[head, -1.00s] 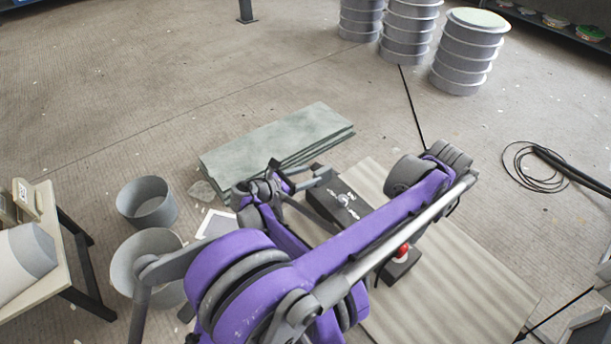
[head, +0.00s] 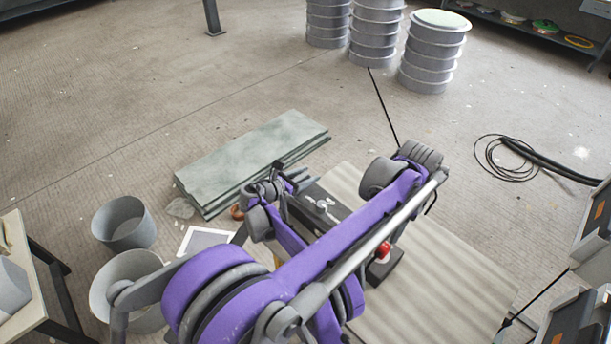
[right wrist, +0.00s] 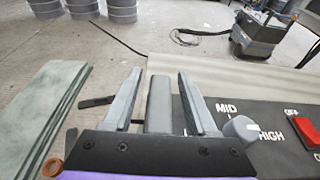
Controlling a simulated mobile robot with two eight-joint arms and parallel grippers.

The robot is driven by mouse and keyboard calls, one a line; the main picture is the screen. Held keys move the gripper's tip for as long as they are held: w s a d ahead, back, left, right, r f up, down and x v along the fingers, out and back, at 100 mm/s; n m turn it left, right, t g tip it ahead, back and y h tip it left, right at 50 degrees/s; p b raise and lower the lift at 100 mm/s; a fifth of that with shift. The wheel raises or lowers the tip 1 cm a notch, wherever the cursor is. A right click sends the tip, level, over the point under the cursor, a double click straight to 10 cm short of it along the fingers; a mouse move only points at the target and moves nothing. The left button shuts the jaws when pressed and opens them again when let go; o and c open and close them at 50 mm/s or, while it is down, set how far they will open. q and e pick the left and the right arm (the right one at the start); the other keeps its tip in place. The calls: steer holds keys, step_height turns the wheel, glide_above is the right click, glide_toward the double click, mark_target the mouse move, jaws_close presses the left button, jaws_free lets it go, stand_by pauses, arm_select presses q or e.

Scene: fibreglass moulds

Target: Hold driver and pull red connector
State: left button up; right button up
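I see nothing that is clearly a driver or a red connector. A black control box (head: 318,207) lies on the floor, partly behind my arm. In the right wrist view its panel (right wrist: 255,125) shows "MID" and "HIGH", a grey knob (right wrist: 240,129) and a red switch (right wrist: 308,128). My right gripper (head: 296,184) is low beside the box, between it and the green boards. In the right wrist view its fingers (right wrist: 163,95) are apart. A grey block (right wrist: 158,103) shows between them with gaps on both sides; I cannot tell what it is. My left gripper is not in view.
A red button (head: 384,250) on a dark box shows beyond my arm. Stacked green boards (head: 250,162) lie left of the gripper, with a copper-coloured ring (head: 238,212) close by. Grey buckets (head: 124,222) stand at left. Open floor lies behind, before the ribbed drums (head: 432,52).

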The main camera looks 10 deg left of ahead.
jaws_close()
stand_by(1.2)
